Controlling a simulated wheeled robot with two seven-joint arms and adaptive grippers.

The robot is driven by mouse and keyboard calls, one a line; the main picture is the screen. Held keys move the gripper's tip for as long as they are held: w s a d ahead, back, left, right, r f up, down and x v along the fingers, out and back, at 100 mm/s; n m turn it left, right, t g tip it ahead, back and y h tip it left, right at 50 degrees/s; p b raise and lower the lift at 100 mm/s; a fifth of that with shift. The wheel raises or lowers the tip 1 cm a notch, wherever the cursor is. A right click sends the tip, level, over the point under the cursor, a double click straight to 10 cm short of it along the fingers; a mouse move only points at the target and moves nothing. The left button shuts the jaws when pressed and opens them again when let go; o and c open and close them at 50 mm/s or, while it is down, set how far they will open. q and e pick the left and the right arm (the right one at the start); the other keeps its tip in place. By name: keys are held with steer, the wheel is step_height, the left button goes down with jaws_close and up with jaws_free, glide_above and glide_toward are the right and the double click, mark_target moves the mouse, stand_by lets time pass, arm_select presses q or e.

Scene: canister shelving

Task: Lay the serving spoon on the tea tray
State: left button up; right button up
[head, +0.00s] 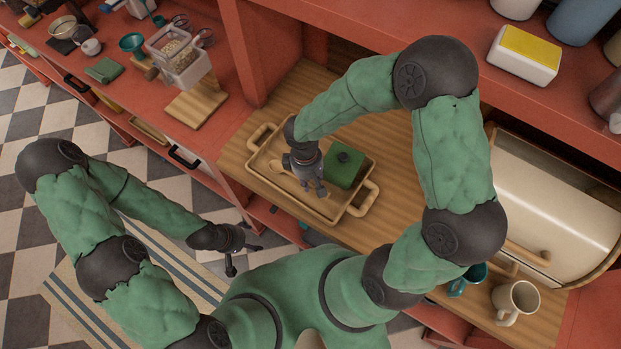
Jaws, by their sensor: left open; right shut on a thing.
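The tea tray (332,215) is a light wooden tray with a handle at each end, on the wooden counter. A wooden serving spoon (276,168) shows at the tray's left part, its bowl to the left and its handle running toward my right gripper. My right gripper (313,190) reaches down over the tray and is shut on the spoon; its fingertips partly hide the handle. I cannot tell whether the spoon touches the tray floor. A green lidded box (344,167) sits in the tray, right of the gripper. My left gripper (244,250) is open and empty, away from the counter, above the floor.
A cream bread box (540,215) stands right on the counter, with a cream mug (515,301) and a teal cup (466,279) in front. A butter dish with a yellow top (529,52) is on the upper shelf. A glass-hopper device (180,60) stands on the left.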

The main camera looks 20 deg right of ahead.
steer(key=shift+f+b, duration=0.3)
stand_by(0.5)
steer(key=o, duration=1)
steer(key=r, duration=0.8)
steer(key=w+r, duration=0.1)
steer(key=r, duration=0.3)
steer(key=shift+w+a, duration=0.1)
steer(key=shift+a, duration=0.3)
